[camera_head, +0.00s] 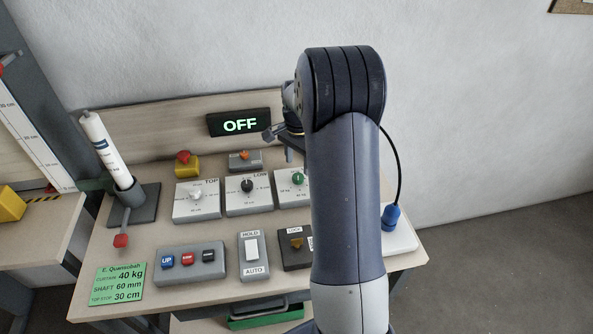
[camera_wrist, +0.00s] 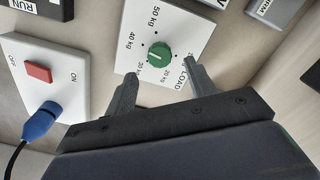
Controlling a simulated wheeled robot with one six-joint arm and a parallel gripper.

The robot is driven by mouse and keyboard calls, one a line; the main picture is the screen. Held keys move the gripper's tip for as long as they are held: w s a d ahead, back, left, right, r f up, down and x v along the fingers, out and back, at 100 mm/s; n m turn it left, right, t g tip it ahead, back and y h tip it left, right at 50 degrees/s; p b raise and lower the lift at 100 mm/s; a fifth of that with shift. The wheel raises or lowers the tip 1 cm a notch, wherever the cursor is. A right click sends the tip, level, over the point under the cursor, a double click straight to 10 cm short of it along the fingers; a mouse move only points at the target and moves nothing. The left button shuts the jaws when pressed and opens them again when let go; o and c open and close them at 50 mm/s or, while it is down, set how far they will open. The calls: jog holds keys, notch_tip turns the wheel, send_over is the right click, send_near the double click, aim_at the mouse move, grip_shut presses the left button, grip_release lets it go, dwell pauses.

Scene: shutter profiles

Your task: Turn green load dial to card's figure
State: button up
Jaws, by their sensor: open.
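The green load dial (camera_wrist: 159,54) sits on a white plate marked LOAD (camera_wrist: 182,20), with kg figures around it. A pale mark on the dial seems to point to the left of the wrist view, near the 30 and 40 kg figures; I cannot tell exactly where. My gripper (camera_wrist: 159,75) is open, its two fingers either side of the dial's near edge, apart from it as far as I can see. The green card (camera_head: 117,285) reads CURTAIN 40 kg, SHAFT 60 mm, TOP STOP 30 cm.
The TOP dial (camera_head: 196,197) and LOW dial (camera_head: 247,186) stand left of the load dial. A display (camera_head: 239,123) reads OFF. A button box (camera_head: 191,264), HOLD/AUTO switch (camera_head: 252,248) and lock switch (camera_head: 296,246) are in front. A red ON/OFF switch (camera_wrist: 39,72) and blue plug (camera_wrist: 40,122) lie beside the gripper.

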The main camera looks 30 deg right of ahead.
aim_at(298, 176)
jog(key=shift+f+p, duration=0.35)
jog(key=shift+f, duration=2.2)
jog(key=c, duration=1)
jog(key=shift+o, duration=0.2)
jog(key=shift+f+n+b, duration=0.1)
jog(key=shift+n+b, duration=0.5)
jog(key=shift+n, duration=0.3)
jog(key=o, duration=1)
jog(key=shift+c, duration=0.2)
